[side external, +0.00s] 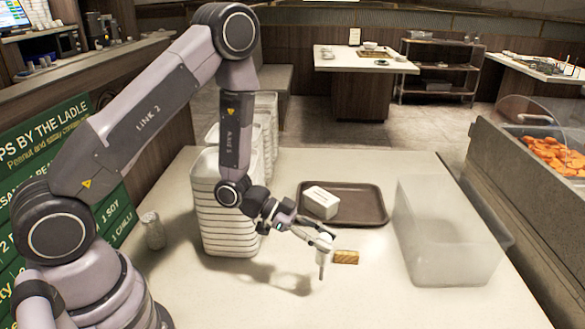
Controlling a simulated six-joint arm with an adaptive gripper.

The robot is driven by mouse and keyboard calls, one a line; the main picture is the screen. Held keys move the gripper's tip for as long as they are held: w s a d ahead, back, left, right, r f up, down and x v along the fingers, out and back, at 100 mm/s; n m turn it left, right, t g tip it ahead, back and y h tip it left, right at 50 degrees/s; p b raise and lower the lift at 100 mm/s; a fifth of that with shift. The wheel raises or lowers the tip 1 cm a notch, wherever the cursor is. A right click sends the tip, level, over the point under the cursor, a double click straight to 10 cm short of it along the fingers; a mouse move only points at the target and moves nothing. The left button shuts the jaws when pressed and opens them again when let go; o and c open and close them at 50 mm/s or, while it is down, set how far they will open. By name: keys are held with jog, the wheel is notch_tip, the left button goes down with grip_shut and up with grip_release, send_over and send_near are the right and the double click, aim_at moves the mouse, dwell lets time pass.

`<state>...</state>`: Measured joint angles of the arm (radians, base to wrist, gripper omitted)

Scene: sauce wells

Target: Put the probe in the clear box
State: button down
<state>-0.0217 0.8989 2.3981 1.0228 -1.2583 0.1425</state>
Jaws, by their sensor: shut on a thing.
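The probe (323,246) is a small white piece with a thin tip pointing down. My gripper (315,235) is shut on its upper part and holds it nearly upright over the table. Whether its tip touches the table is hard to tell. The clear box (440,262) is a large, see-through, open container on the right of the table. It looks empty. My gripper is to the left of the box, with a gap of bare table between them.
A small yellow-brown block (345,257) lies just right of the probe. Behind is a brown tray (366,218) with a white container (320,203). Stacked white trays (228,225) stand to the left, near my arm. A metal shaker (152,231) stands further left. The table's front (370,305) is clear.

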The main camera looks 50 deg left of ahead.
aim_at(322, 261)
jog(key=shift+f, duration=3.1)
jog(key=shift+f, duration=0.15)
jog(key=c, duration=0.8)
grip_release()
jog(key=shift+s+a+r, duration=0.35)
jog(key=shift+a+r, duration=0.3)
jog(key=shift+s+a+r, duration=0.3)
jog(key=shift+a+r, duration=0.3)
notch_tip(322, 261, up, 5)
jog(key=shift+r, duration=0.2)
jog(key=shift+o, duration=0.4)
jog(key=shift+r, duration=0.3)
